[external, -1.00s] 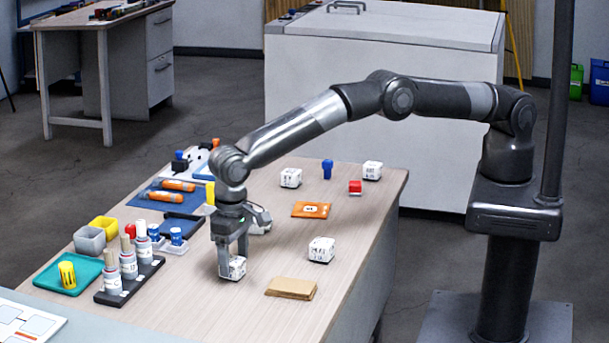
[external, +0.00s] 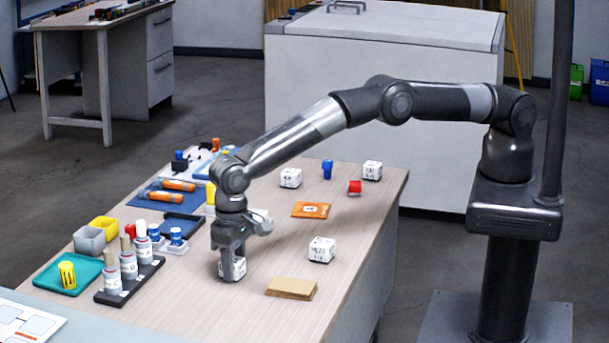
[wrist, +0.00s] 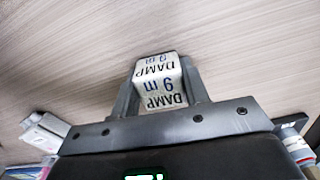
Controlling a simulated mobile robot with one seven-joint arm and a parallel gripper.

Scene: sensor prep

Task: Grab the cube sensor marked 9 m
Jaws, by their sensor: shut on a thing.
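The white cube sensor (wrist: 157,88) shows upside-down in the wrist view, with "DAMP" and "9 m" printed on its faces. In the external view the cube (external: 239,269) is at the left front part of the wooden table (external: 200,313), partly hidden by a finger. My gripper (external: 230,266) is shut on this cube, with a finger on each side of it in the wrist view. The cube is at or just above the tabletop; I cannot tell whether it touches.
Another white cube (external: 321,249) stands to the right, behind a brown folded pad (external: 291,288). Two more white cubes (external: 291,177) (external: 372,170) stand farther back. A black rack of bottles (external: 129,279) is close on the left. The table in front is clear.

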